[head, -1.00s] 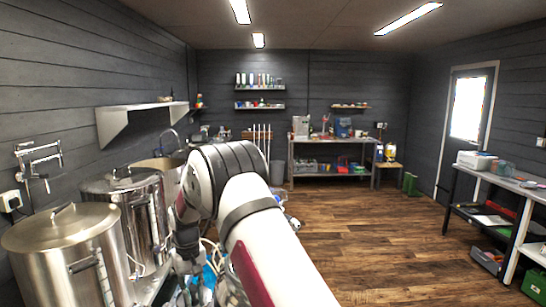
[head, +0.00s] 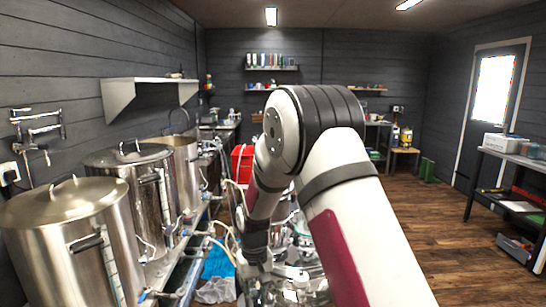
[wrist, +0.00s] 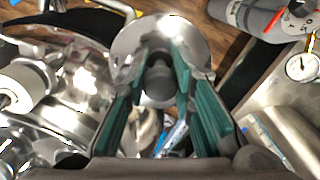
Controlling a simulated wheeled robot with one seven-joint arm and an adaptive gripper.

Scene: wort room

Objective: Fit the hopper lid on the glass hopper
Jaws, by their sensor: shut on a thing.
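In the wrist view a shiny round metal piece with a knob, which looks like the hopper lid (wrist: 128,38), sits at the fingertips. My gripper (wrist: 160,72) has its teal-padded fingers closed on the lid's knob. The lid's far rim shows beyond the fingers. In the head view my gripper is low in the middle, partly behind my arm, and blends with shiny metal parts there. I cannot make out the glass hopper for certain in either view.
Steel kettles (head: 75,240) with lids and hoses stand along the left wall. A red bin (head: 242,163) is behind my arm. A dial gauge (wrist: 301,67) is at the wrist view's upper right. Shiny metal equipment fills that view's left side. Wood floor (head: 440,235) is clear at right.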

